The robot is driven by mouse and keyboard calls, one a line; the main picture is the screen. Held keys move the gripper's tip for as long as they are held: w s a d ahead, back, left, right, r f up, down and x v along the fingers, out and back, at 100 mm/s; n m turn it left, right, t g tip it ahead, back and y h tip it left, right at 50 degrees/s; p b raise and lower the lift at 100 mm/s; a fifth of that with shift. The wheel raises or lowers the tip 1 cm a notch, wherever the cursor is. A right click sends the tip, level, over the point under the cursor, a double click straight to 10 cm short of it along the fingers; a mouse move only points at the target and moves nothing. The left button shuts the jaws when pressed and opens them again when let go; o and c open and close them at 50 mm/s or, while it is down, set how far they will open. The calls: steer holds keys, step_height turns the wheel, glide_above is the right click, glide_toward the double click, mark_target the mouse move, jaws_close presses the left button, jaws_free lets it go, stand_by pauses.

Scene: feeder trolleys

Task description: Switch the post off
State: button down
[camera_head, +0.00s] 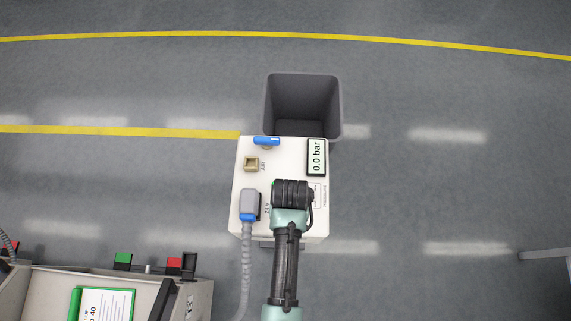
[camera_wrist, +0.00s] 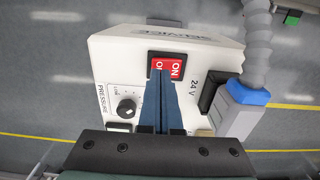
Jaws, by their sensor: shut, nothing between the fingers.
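The post is a white service box (camera_head: 240,170) on the floor in the head view; its white top also fills the middle of the wrist view (camera_wrist: 110,55). A red rocker switch (camera_wrist: 166,66) marked ON sits in a black frame on it. My gripper (camera_wrist: 163,76) is shut and empty, its blue fingertips over the near part of the switch and hiding some of it. I cannot tell whether they touch. In the head view my wrist hides the switch and the fingers. The display (camera_head: 317,157) reads 0.0 bar.
A grey plug with a blue collar (camera_head: 249,204) sits in the 24 V socket, its hose running down. A blue valve handle (camera_head: 266,142) and brass air port (camera_head: 251,164) are nearby. A black pressure knob (camera_wrist: 127,108) lies left. A grey bin (camera_head: 271,105) stands behind; a trolley (camera_head: 200,298) is lower left.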

steer(key=shift+f+b, duration=0.55)
steer(key=shift+f, duration=0.3)
stand_by(0.3)
step_height(320, 180, up, 7)
steer(key=p, duration=0.7)
steer(key=shift+r+p, duration=0.1)
steer(key=shift+p, duration=0.3)
